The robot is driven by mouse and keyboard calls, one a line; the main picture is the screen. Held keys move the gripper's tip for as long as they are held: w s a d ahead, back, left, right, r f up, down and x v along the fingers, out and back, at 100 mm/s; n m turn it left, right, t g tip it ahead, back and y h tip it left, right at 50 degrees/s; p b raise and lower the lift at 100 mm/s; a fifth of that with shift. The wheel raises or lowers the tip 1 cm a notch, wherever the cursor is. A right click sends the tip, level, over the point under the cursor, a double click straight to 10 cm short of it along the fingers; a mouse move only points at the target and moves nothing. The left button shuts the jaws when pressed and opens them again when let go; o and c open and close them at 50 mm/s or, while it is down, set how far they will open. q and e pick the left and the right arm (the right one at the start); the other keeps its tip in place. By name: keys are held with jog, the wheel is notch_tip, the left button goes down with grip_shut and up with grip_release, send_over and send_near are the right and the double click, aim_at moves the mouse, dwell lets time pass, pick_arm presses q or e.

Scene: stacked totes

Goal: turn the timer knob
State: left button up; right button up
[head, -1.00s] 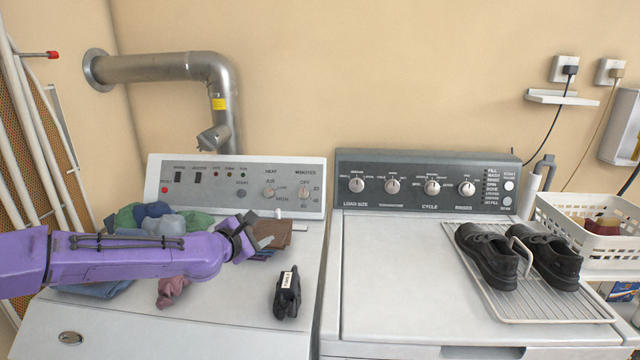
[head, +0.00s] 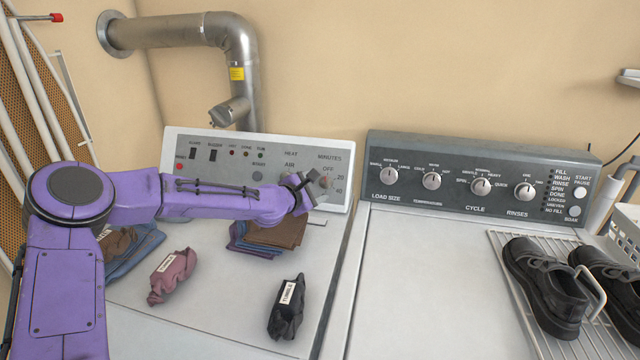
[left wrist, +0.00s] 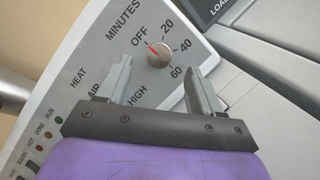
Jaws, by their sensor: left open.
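The timer knob (left wrist: 158,54) is a small round silver knob with a red pointer, on the dryer's light grey panel (left wrist: 85,60) under the word MINUTES. Its pointer is near OFF in the left wrist view. In the head view the knob is mostly hidden by my left gripper (head: 312,187). My left gripper (left wrist: 160,88) is open, with its two fingers on either side of the knob's line and the knob showing beyond and between them. I cannot tell whether the fingertips touch it. My right gripper is not in view.
Folded brown and blue cloths (head: 275,235), a pink cloth bundle (head: 172,275) and a black bundle (head: 287,307) lie on the dryer top. The washer panel (head: 480,180) stands to the right. Black shoes (head: 545,285) sit on a rack. A metal duct (head: 180,30) rises behind.

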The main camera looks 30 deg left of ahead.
aim_at(325, 183)
pick_arm(q)
jog(key=x, duration=0.3)
jog(key=shift+w+f, duration=0.1)
jog(key=shift+w, duration=0.1)
jog(key=shift+w+a+f, duration=0.1)
jog(key=shift+w, duration=0.3)
jog(key=shift+w, duration=0.1)
